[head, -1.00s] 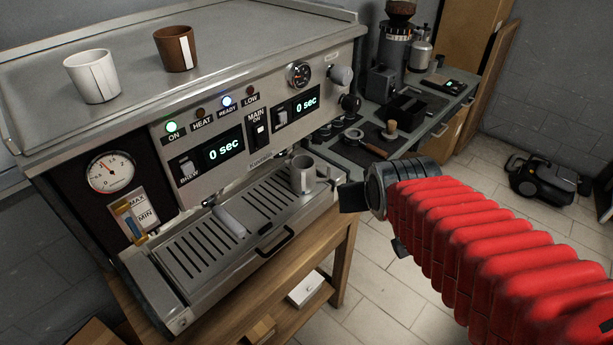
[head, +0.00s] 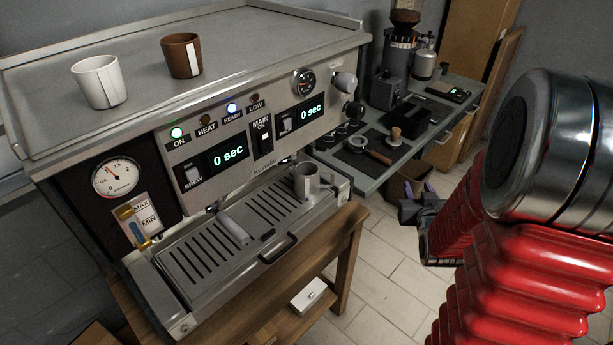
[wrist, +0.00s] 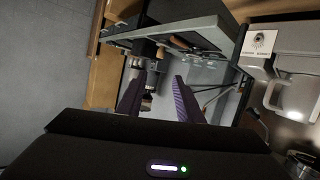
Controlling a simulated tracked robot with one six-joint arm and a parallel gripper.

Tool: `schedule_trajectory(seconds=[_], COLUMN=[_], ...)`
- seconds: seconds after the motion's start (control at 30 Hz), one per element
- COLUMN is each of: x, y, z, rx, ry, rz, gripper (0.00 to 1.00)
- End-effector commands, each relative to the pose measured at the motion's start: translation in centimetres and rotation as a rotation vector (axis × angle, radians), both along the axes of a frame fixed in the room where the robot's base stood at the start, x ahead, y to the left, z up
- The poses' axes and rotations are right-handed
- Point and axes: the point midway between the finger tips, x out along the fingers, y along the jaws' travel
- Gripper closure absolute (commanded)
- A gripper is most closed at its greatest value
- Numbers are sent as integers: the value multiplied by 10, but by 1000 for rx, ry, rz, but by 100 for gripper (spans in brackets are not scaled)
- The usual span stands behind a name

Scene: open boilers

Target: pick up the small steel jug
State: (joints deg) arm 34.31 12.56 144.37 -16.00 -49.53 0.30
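The small steel jug (head: 306,181) stands upright on the right end of the coffee machine's drip tray, its handle towards the right. In the wrist view the jug (wrist: 297,96) is at the right edge, outside my fingers. My gripper (head: 420,188) is to the right of the jug, clear of the machine, and partly hidden by my red-sleeved arm. In the wrist view its two purple fingers (wrist: 156,88) are spread apart with nothing held between them.
The coffee machine (head: 240,110) stands on a wooden stand (head: 349,255), with a white cup (head: 99,82) and a brown cup (head: 182,55) on top. A side counter (head: 372,180) holds a grinder (head: 398,60) and a portafilter (head: 368,150). Tiled floor lies open below.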

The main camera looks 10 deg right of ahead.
Motion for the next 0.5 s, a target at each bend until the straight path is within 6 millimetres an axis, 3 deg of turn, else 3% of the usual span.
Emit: schedule_trajectory(seconds=[0.3, 0.5], x=[-26, -47], y=[-44, -60], z=[-32, -42], rx=[-13, -21], ry=[-180, -288], rz=[-48, -75], gripper=[67, 67])
